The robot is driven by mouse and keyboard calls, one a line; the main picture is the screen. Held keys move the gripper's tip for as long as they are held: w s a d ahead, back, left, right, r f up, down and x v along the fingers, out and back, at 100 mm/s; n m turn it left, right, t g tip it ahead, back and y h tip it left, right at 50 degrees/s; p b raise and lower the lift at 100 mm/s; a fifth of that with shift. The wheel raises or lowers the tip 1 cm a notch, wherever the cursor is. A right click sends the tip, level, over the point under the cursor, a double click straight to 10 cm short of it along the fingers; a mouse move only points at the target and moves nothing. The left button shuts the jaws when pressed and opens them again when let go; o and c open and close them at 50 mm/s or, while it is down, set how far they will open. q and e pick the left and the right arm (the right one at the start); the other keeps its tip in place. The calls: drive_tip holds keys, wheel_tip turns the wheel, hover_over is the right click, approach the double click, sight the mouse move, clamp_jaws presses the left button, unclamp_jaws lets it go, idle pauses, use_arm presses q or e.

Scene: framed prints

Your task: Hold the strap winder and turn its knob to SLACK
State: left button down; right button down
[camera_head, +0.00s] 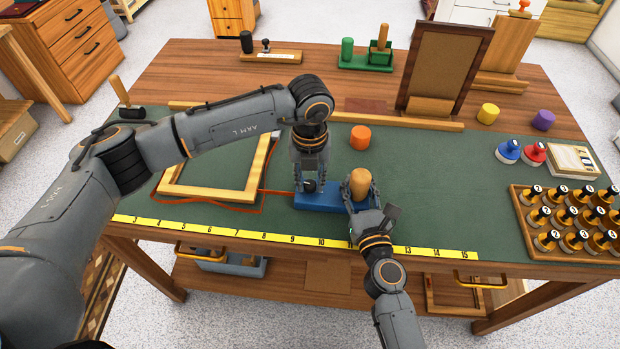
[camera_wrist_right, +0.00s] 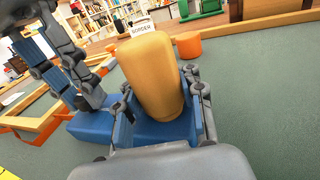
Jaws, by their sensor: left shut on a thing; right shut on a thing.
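The strap winder (camera_head: 330,207) is a blue body lying on the green mat by the yellow ruler; it also shows in the wrist view (camera_wrist_right: 92,127). A rounded wooden grip (camera_head: 359,181) stands at its right end. My left gripper (camera_head: 309,182) points down at the winder's left end and is shut on a small dark knob (camera_head: 311,187), mostly hidden by the fingers. An orange strap (camera_head: 275,192) runs left from the winder. No SLACK marking is readable.
The strap runs around a wooden frame (camera_head: 168,187) on the left. An orange cylinder (camera_head: 360,137) stands just behind the winder. An upright framed board (camera_head: 440,65) stands behind right. A tray of numbered stamps (camera_head: 520,197) is at far right. Mat right of the winder is clear.

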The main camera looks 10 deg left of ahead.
sight(310, 184)
use_arm(q)
drive_tip(key=c, duration=1.1)
unclamp_jaws()
use_arm(e)
drive_tip(key=shift+r, duration=0.1)
use_arm(q)
drive_tip(key=shift+o, duration=0.2)
wheel_tip(310, 184, up, 12)
use_arm(e)
drive_tip(key=c, duration=0.8)
unclamp_jaws()
drive_tip(key=shift+o, duration=0.2)
